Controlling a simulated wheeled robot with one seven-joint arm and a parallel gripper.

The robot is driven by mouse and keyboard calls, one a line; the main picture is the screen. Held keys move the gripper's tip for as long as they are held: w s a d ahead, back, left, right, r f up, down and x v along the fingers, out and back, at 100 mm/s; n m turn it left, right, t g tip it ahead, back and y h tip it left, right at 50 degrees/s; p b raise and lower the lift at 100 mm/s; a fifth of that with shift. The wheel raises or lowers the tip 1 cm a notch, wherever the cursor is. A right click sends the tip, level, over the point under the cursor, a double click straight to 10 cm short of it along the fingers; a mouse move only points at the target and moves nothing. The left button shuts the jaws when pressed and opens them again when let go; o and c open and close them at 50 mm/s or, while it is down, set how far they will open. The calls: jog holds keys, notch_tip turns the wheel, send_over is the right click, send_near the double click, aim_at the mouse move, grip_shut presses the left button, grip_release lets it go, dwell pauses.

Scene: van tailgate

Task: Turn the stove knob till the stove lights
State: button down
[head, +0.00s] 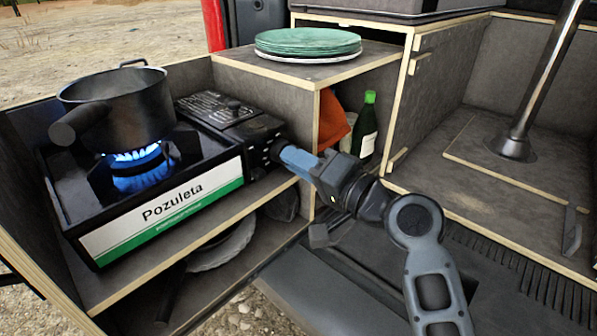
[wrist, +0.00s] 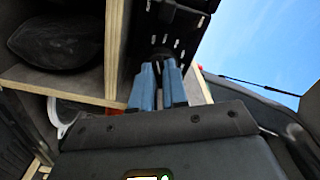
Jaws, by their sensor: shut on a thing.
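The black camping stove (head: 60,205) stands on the left shelf, with a white and green "Pozuleta" label on its front. A blue flame (head: 140,168) burns on its burner under a dark pot (head: 118,105). My gripper (head: 284,155) reaches the control panel at the stove's right end. In the wrist view its two blue fingers (wrist: 158,68) are closed around the dark stove knob (wrist: 160,54). The fingers hide most of the knob, and its turn angle cannot be told.
Green plates (head: 308,41) sit on the cabinet top behind the stove. A green bottle (head: 367,128) and an orange cloth (head: 332,120) are in the cubby behind my gripper. A metal table post (head: 540,85) stands at right. The wooden shelf edge (head: 190,255) runs below the stove.

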jog(key=shift+f+n+b, duration=0.1)
jog(key=shift+n+b, duration=0.3)
jog(key=shift+n, duration=0.2)
jog(key=c, duration=1.1)
grip_release()
jog(key=shift+c, duration=0.2)
jog(key=shift+s+d, duration=0.1)
jog(key=v, duration=0.7)
jog(key=shift+s+d, duration=0.2)
jog(key=shift+d, duration=0.05)
